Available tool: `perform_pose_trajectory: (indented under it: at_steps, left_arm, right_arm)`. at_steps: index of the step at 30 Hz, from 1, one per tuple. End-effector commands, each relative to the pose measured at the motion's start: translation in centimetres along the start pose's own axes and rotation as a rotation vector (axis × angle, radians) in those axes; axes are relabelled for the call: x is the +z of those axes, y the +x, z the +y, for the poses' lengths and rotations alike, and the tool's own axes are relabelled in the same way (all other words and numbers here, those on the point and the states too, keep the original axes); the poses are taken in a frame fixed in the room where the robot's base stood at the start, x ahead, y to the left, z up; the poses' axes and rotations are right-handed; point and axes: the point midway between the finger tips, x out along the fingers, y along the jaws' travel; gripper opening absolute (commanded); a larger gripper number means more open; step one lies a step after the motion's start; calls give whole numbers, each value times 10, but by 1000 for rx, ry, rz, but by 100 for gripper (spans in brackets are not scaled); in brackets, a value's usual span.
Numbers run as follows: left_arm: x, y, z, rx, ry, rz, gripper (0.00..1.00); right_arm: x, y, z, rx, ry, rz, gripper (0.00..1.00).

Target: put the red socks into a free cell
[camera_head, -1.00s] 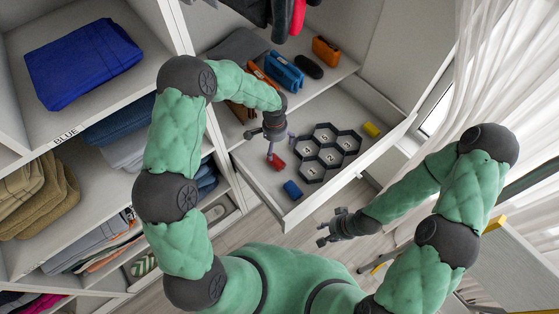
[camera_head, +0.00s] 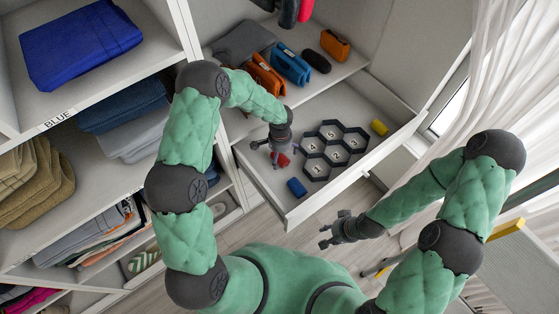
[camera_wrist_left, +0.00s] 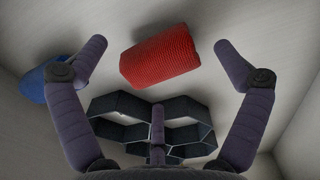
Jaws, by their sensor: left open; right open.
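The red socks (camera_head: 284,161), a rolled bundle, lie on the drawer floor left of the black hexagonal organizer (camera_head: 324,158). My left gripper (camera_head: 274,154) is open above them and partly covers them in the head view. In the left wrist view the red socks (camera_wrist_left: 160,55) show between the spread fingers of my left gripper (camera_wrist_left: 161,44), not gripped. The organizer (camera_wrist_left: 125,106) has several hexagonal cells with numbers on their floors; those I can see look empty. My right gripper (camera_head: 339,229) is open and empty, outside the drawer's front.
A blue roll (camera_head: 296,188) lies near the drawer's front left, and a yellow roll (camera_head: 379,127) lies right of the organizer. The drawer's front wall (camera_head: 350,178) is raised. A shelf with orange and blue bags (camera_head: 290,64) is behind the drawer.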

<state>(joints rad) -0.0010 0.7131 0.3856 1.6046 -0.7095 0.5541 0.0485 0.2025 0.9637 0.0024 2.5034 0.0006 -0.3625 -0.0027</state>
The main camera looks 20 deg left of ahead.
Motion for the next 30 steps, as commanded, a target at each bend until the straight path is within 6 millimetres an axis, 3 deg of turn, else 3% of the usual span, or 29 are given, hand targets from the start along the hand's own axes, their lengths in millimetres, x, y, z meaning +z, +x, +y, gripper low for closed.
perform_pose_trajectory:
  at_steps: [1, 3, 11, 17, 30]
  left_arm:
    - [0, 12, 0, 1, 1, -2, 98]
    - [0, 19, 0, 0, 1, -1, 98]
    - [0, 20, -1, 0, 0, 1, 98]
    - [0, 20, 0, 0, 0, 0, 47]
    - [0, 15, 0, 0, 1, 0, 47]
  right_arm:
    - [0, 7, 2, 0, 0, 0, 40]
    - [0, 10, 3, 0, 0, 0, 40]
    - [0, 9, 3, 0, 0, 0, 40]
    - [0, 9, 3, 0, 0, 0, 40]
    - [0, 6, 2, 0, 0, 0, 40]
